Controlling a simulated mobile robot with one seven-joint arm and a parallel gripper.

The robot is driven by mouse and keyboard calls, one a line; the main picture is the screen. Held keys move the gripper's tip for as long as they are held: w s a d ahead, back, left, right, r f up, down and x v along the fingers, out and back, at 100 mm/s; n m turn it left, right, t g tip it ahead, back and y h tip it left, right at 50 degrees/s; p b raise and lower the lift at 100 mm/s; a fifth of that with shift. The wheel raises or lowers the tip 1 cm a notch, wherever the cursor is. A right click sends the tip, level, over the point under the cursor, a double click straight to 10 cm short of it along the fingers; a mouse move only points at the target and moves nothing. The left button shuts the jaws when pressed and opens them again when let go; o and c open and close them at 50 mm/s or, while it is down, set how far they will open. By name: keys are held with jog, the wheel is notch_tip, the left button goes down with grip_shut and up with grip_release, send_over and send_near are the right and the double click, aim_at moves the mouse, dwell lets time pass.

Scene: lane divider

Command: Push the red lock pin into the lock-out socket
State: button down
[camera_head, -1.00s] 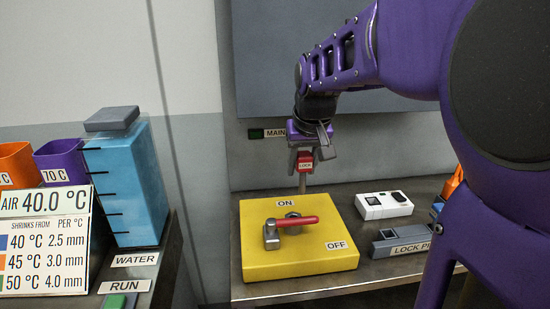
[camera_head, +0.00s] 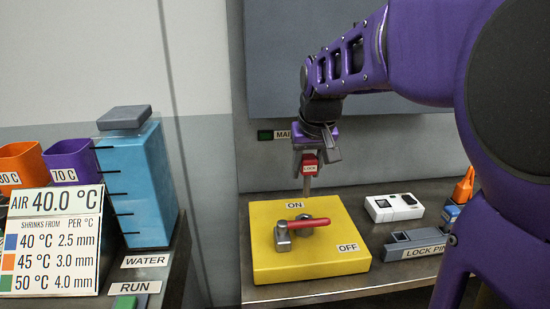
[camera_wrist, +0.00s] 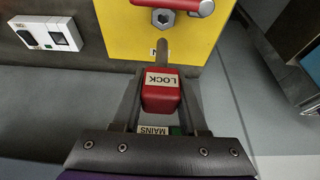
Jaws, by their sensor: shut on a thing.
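The red lock pin (camera_head: 309,165), with a red head labelled LOCK and a grey shank, is in my gripper (camera_head: 307,168). The wrist view shows the red head (camera_wrist: 161,97) between the two fingers (camera_wrist: 160,112), shank pointing towards the yellow block. The yellow block (camera_head: 265,240) carries ON and OFF labels and a red-handled lever (camera_head: 305,222) on a metal pivot. The pin hangs upright above and behind the block's far edge, near the ON label. In the wrist view a hex-shaped metal fitting with a hole (camera_wrist: 163,17) shows on the block. I cannot clearly make out the lock-out socket.
A grey LOCK PIN holder (camera_head: 412,242) and a white device (camera_head: 394,207) stand right of the block. A blue water tank (camera_head: 140,190), a temperature sign (camera_head: 55,240) and orange and purple cups stand on the left bench. A grey panel is behind my arm.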

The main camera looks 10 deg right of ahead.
aim_at(306, 197)
jog(key=shift+f+b, duration=1.6)
jog(key=shift+f, duration=0.9)
jog(key=shift+f+b, duration=0.65)
jog(key=shift+f, duration=0.45)
jog(key=shift+f, duration=1.1)
jog(key=shift+c, duration=1.8)
grip_release()
